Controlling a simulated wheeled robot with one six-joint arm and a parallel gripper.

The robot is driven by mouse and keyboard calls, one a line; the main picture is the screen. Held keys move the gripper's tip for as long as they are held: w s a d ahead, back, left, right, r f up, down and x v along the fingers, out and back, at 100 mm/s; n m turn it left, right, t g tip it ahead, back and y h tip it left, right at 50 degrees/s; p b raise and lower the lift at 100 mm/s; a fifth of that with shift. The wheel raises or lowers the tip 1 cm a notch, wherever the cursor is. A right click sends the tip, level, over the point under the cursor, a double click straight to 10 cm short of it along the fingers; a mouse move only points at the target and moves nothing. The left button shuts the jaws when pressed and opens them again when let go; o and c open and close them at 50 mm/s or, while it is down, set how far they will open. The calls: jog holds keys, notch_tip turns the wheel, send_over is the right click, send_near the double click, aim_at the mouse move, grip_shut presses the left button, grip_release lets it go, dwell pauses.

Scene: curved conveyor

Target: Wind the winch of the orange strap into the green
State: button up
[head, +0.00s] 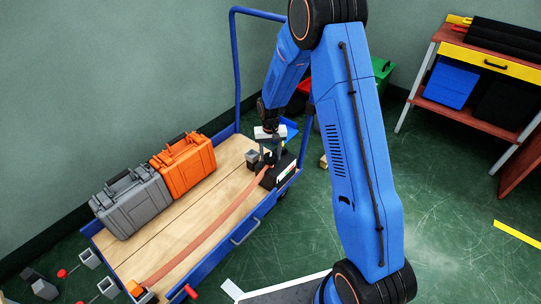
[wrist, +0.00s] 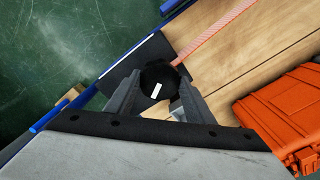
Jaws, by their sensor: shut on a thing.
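The orange strap (head: 203,231) runs along the wooden deck of a blue cart, bowing slightly, from an orange fitting (head: 137,289) at the front to the winch (head: 270,181) at the far right end. The strap also shows in the wrist view (wrist: 213,40). The winch has a small light face (head: 285,172) with coloured marks; its reading is too small to tell. My gripper (head: 268,157) points down over the winch. In the wrist view my gripper (wrist: 156,92) is shut on a round black knob (wrist: 159,72) with a white mark. The knob's lower part is hidden.
A grey case (head: 133,204) and an orange case (head: 186,168) stand on the deck left of the strap. A grey square post (head: 253,160) stands close beside my gripper. The cart's blue handle frame (head: 236,75) rises behind.

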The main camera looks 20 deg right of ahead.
aim_at(271, 157)
dwell(0.4)
jog(key=o, duration=1.1)
jog(key=shift+c, duration=0.2)
notch_tip(271, 157, up, 17)
jog(key=shift+r, duration=0.2)
jog(key=shift+r, duration=0.1)
